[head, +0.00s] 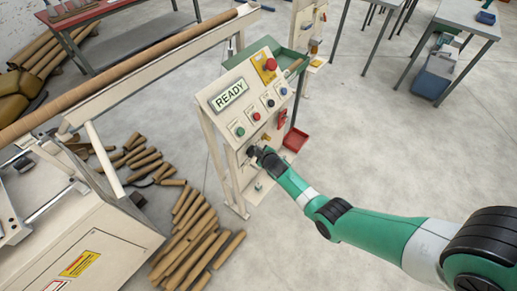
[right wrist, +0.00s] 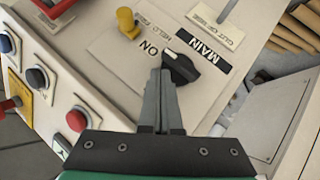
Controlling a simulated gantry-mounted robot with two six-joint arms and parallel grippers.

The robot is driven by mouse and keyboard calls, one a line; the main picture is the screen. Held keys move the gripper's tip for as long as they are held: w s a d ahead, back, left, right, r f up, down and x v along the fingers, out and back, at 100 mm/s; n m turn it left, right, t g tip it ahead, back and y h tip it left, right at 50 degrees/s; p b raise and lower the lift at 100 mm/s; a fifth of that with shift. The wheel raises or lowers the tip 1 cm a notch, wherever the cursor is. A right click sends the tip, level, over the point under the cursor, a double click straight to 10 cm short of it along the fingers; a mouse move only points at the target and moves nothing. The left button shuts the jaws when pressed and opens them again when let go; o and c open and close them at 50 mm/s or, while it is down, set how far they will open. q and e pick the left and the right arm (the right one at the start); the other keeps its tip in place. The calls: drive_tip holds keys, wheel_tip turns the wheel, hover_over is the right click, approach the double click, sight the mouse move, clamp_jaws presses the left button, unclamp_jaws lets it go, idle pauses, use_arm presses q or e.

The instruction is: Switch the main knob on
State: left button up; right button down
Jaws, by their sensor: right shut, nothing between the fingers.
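The black main knob (right wrist: 183,68) sits on the cream panel beside a black MAIN label (right wrist: 203,50) and an ON marking (right wrist: 149,48) in the right wrist view. Its narrow end points up and left, towards the area just right of ON. My right gripper (right wrist: 162,72) is shut and empty, its fingertips at the knob's left side; I cannot tell whether they touch it. In the head view my right gripper (head: 256,152) is at the lower front of the control stand (head: 212,130) and hides the knob. My left gripper is not in view.
A READY display (head: 229,95), coloured buttons and a red emergency stop (head: 271,64) are on the stand's upper panel. A yellow part (right wrist: 127,22) stands out near the knob.

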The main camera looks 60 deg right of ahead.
drive_tip(key=shift+r+p, duration=0.3)
drive_tip(key=shift+r, duration=0.25)
drive_tip(key=s+a+r+p, duration=0.1)
drive_tip(key=s+r+p, duration=0.6)
drive_tip(key=r+p, duration=0.3)
drive_tip(key=shift+r, duration=0.55)
drive_tip(key=shift+a, duration=0.15)
